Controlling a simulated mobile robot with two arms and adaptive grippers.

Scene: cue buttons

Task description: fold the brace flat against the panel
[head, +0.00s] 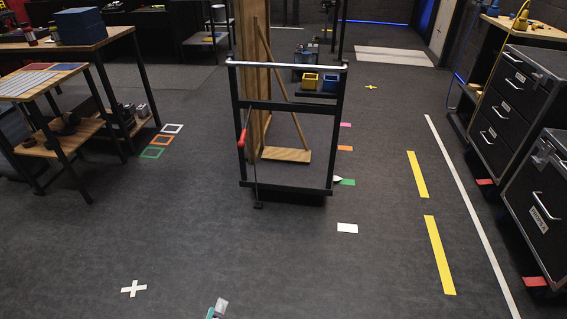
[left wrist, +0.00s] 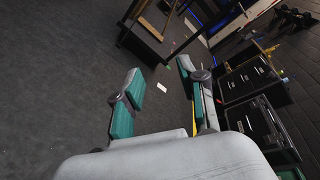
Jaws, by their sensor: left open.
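The brace (head: 280,80) is a thin wooden strut. It slants from near the top of the tall wooden panel (head: 247,75) down to the right, to a wooden foot board (head: 286,155), standing apart from the panel at its lower end. The panel stands upright on a black cart (head: 290,106). My left gripper (head: 217,308) shows only its tip at the bottom edge of the head view, far in front of the cart. In the left wrist view its teal-padded fingers (left wrist: 160,92) are open and empty. My right gripper is not in view.
The cart has a silver push bar (head: 287,65) in front and a red handle (head: 242,138) at its left. Yellow and blue bins (head: 310,82) sit behind. A workbench (head: 75,45) stands left, black cabinets (head: 515,105) right.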

